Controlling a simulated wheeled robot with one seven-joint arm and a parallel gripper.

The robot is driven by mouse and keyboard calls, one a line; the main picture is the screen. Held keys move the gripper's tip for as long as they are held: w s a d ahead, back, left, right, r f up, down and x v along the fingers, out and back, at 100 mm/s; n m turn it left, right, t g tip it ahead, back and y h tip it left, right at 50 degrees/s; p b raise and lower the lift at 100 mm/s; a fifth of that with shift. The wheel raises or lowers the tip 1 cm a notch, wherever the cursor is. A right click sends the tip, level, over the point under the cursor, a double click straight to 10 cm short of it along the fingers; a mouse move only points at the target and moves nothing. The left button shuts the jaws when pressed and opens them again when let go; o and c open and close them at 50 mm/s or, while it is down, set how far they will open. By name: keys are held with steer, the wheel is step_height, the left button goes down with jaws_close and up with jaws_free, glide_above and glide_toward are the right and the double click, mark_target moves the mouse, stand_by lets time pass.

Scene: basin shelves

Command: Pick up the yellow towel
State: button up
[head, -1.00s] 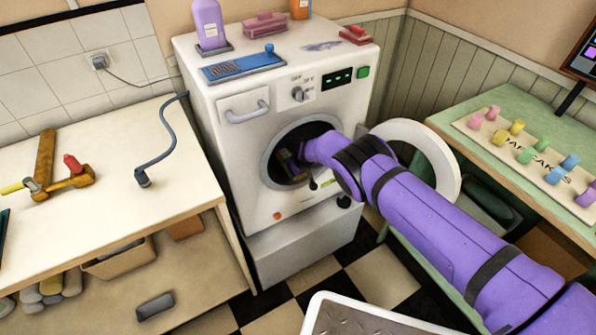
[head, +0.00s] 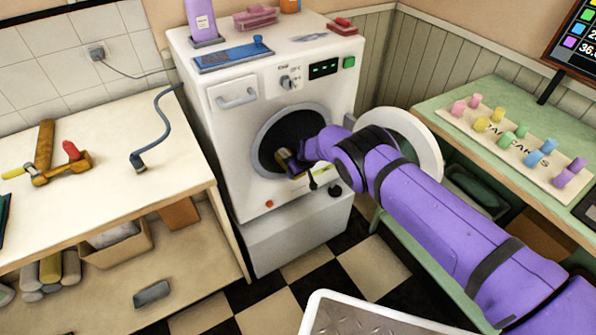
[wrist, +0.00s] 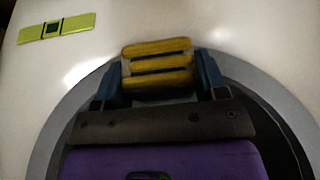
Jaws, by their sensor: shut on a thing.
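The yellow towel (wrist: 158,63) shows in the wrist view as a folded, ridged yellow bundle between the two blue fingers of my gripper (wrist: 160,78). My gripper is shut on it. In the head view, only a small yellow bit of the towel (head: 284,155) shows, at the mouth of the washing machine (head: 232,140). My gripper (head: 290,162) is there in front of the dark round opening, partly hidden by my purple wrist.
The round white door (head: 430,150) stands open to the right, close beside my arm. A wooden bench (head: 110,180) with a hammer-like tool is at left. A green table (head: 450,100) with coloured pegs is at right. Checkered floor lies between.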

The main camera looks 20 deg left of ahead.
steer(key=o, duration=1)
steer(key=shift+r, duration=0.1)
steer(key=shift+d+r, duration=0.1)
steer(key=shift+r, duration=0.2)
steer(key=shift+v, duration=5)
steer(key=shift+o, duration=0.2)
steer(key=shift+s+f, duration=0.1)
steer(key=shift+s, duration=0.05)
